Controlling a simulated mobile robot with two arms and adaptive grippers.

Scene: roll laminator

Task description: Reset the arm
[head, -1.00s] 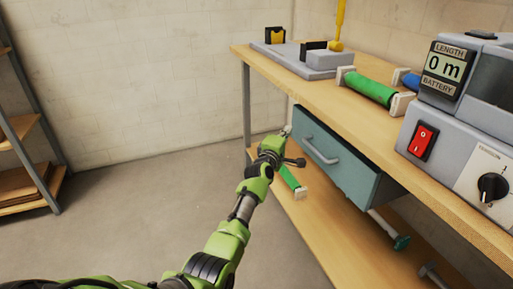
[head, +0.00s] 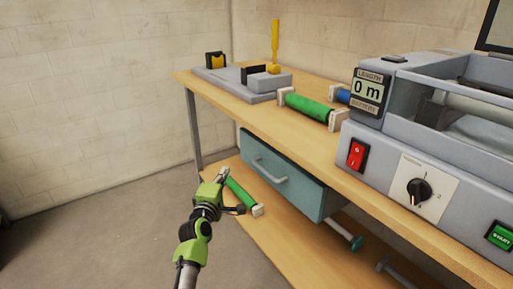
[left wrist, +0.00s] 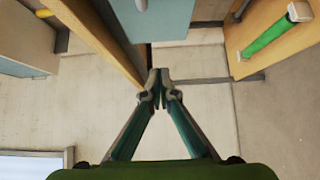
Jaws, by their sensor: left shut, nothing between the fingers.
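My left gripper (head: 222,176) is shut and empty in the head view. It hangs in free air in front of the workbench, below the tabletop and left of the blue-grey drawer (head: 280,172). In the left wrist view its fingertips (left wrist: 160,80) meet with nothing between them. The drawer front also shows at the top of the left wrist view (left wrist: 150,18). My right gripper is in neither view.
The laminator (head: 440,130) stands on the bench (head: 300,140), its display reading 0 m. A green roll (head: 307,108) and a grey fixture (head: 240,82) with a yellow-handled tool (head: 275,45) lie beyond. Another green roll (head: 242,195) lies on the lower shelf. Floor at left is clear.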

